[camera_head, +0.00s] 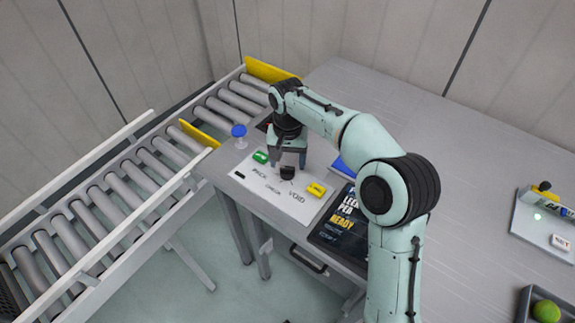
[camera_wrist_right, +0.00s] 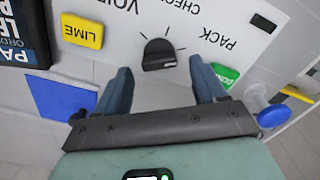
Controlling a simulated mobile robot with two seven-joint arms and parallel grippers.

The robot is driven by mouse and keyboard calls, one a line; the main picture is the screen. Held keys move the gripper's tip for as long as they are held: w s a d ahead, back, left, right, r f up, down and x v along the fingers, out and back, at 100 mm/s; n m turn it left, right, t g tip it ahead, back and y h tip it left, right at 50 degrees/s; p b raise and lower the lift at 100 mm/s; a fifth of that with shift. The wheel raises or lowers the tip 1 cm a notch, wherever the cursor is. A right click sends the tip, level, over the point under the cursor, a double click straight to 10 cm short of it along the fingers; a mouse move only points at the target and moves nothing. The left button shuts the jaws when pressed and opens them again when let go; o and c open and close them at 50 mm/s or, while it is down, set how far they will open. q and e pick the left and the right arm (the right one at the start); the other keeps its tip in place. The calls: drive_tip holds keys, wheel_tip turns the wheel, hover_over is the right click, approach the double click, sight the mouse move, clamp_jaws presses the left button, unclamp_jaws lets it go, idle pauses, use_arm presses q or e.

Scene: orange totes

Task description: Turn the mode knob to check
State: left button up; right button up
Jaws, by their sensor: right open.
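The black mode knob (camera_head: 287,173) sits on a white panel (camera_head: 262,189) lettered PACK, CHECK and VOID. In the right wrist view the knob (camera_wrist_right: 158,56) lies just beyond my fingertips, about midway between them, with short tick marks around it. I cannot tell clearly which word its pointer faces. My right gripper (camera_head: 288,163) is open, pointing down over the panel, with a finger to each side of the knob's line; its fingers (camera_wrist_right: 162,82) do not appear to touch the knob. My left gripper is not in view.
A blue round-topped knob (camera_head: 239,131) stands at the panel's back left. A dark printed sheet (camera_head: 342,228) lies to the right. A roller conveyor (camera_head: 150,165) runs along the left.

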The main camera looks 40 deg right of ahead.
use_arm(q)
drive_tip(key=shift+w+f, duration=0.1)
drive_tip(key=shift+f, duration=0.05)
use_arm(e)
drive_tip(key=shift+f, duration=0.85)
drive_tip(key=c, duration=1.1)
drive_tip(key=shift+o, duration=0.2)
